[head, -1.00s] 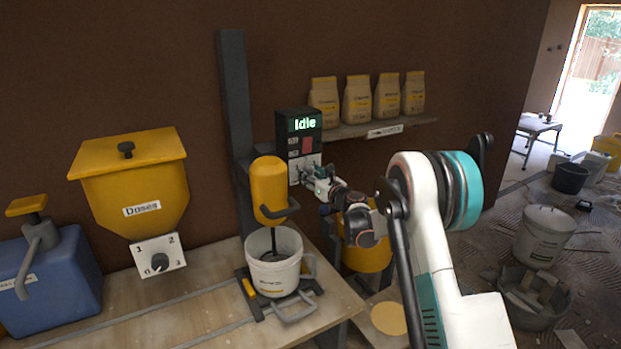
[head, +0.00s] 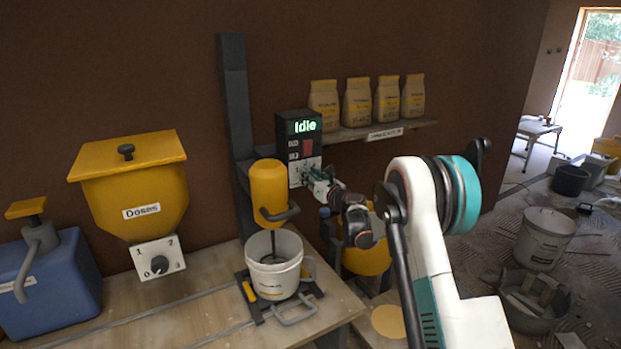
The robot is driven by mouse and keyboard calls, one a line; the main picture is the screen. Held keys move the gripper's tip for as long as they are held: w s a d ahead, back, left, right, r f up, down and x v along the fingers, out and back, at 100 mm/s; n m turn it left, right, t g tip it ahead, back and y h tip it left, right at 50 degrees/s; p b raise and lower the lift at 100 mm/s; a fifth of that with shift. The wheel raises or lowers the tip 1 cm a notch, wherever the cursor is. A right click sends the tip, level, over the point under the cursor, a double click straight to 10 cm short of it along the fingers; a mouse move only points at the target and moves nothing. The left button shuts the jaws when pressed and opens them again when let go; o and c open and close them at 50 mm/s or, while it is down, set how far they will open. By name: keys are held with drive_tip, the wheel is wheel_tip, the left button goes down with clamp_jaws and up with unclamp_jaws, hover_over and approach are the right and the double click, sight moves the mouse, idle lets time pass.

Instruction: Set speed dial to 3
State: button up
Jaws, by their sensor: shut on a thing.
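The control box (head: 293,130) is dark, with a lit screen reading "Idle" (head: 302,126) and a red part (head: 308,146) below it. A white plate (head: 296,179) with small marks is on its lower front. My gripper (head: 309,176) is at this plate, shut on what appears to be the speed dial there. The gripper covers the dial, so its pointer and setting cannot be read.
A yellow mixer (head: 268,190) stands over a white bucket (head: 258,284) on the bench (head: 117,317). A yellow "Doses" hopper (head: 128,180) with its own numbered dial (head: 159,264) is at left, beside a blue container (head: 50,285). A shelf (head: 360,133) with several bags is above my gripper.

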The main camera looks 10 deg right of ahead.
drive_tip(key=m, duration=2.3)
drive_tip(key=shift+m, duration=0.3)
idle(0.4)
drive_tip(key=o, duration=1.1)
drive_tip(key=shift+f, duration=0.1)
drive_tip(key=shift+s+p, duration=0.1)
drive_tip(key=shift+p, duration=0.2)
drive_tip(key=v, duration=1.2)
drive_tip(key=shift+a+f, duration=0.1)
drive_tip(key=shift+a, duration=0.1)
